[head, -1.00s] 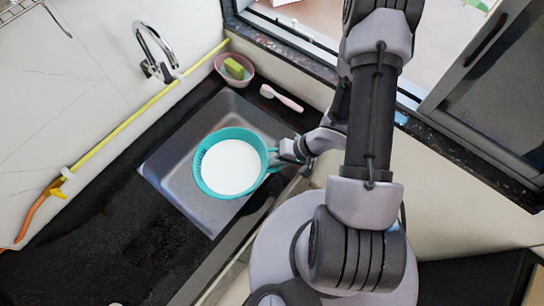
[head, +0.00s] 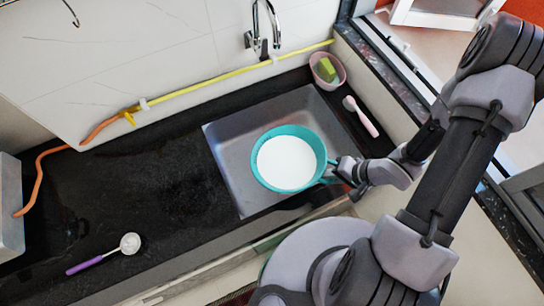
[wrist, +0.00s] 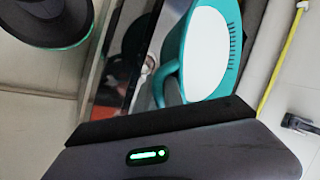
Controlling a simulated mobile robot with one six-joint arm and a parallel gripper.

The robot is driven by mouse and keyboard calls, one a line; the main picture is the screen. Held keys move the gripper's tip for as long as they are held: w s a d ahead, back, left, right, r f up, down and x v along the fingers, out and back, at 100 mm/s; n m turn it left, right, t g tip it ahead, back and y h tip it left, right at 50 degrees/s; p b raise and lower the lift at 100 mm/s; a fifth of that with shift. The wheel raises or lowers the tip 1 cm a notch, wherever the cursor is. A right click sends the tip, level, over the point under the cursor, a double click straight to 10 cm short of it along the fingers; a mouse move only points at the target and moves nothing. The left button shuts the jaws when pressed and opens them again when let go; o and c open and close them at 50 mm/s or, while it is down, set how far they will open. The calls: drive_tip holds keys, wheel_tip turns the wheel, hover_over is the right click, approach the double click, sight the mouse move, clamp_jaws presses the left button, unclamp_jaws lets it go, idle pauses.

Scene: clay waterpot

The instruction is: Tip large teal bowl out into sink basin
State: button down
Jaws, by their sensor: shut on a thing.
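The large teal bowl (head: 317,147) is full of something smooth and white. It is held over the right part of the grey sink basin (head: 236,170), and its rim looks about level. My gripper (head: 343,172) is at the bowl's lower right side, shut on its handle. The wrist view shows the teal bowl (wrist: 236,62) with its white contents, dark marks on its inner wall and its loop handle close to my gripper body. The fingertips are hidden there.
A faucet (head: 265,25) stands behind the sink. A pink bowl with a green sponge (head: 328,69) and a pink-handled brush (head: 361,117) are on the counter to the right. A purple-handled ladle (head: 104,253) lies at the left. A yellow-orange hose (head: 190,85) runs along the wall.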

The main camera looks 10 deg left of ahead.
sight(320, 172)
drive_tip(key=shift+a+f+g+h, duration=0.2)
drive_tip(key=shift+f+g+h, duration=0.2)
drive_tip(key=shift+h, duration=0.3)
drive_tip(key=shift+r, duration=0.1)
idle(0.7)
drive_tip(key=shift+w+a+r+h+p, duration=0.15)
drive_tip(key=shift+a+r+h+p, duration=0.2)
drive_tip(key=shift+r+h+p, duration=0.4)
idle(0.9)
drive_tip(key=shift+w+a+r+g+h+p, duration=0.2)
drive_tip(key=shift+a+r+g+h+p, duration=0.3)
drive_tip(key=shift+r+p, duration=0.4)
drive_tip(key=shift+a+r, duration=0.1)
idle(0.9)
